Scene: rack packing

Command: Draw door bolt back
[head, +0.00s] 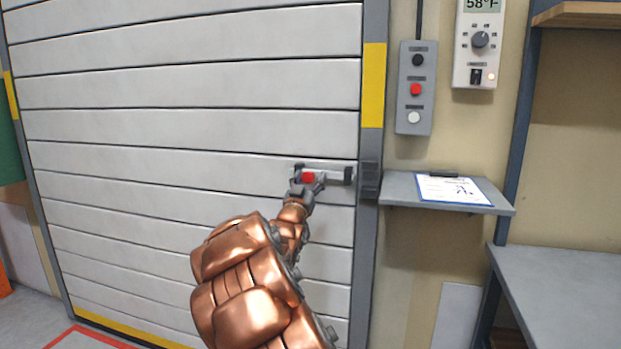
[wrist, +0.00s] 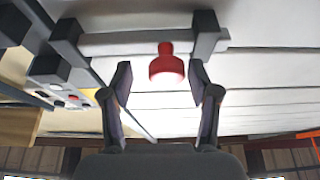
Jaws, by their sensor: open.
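The door bolt (head: 328,168) is a grey bar held in dark brackets on the white slatted door (head: 180,130), near its right edge. Its red knob (head: 308,177) sits toward the left end of the bar in the head view. My gripper (head: 312,184) is at the knob. In the wrist view the bolt bar (wrist: 125,45) runs across the top and the red knob (wrist: 167,65) stands between the two fingertips of my open gripper (wrist: 161,78). A gap shows on either side of the knob. A dark keeper (head: 370,182) is on the door frame.
A grey control box (head: 415,88) with buttons and a thermostat panel (head: 478,45) hang on the wall to the right. A small shelf (head: 400,190) holding a clipboard (head: 452,189) juts out beside the door frame. A grey bench (head: 565,290) stands at lower right.

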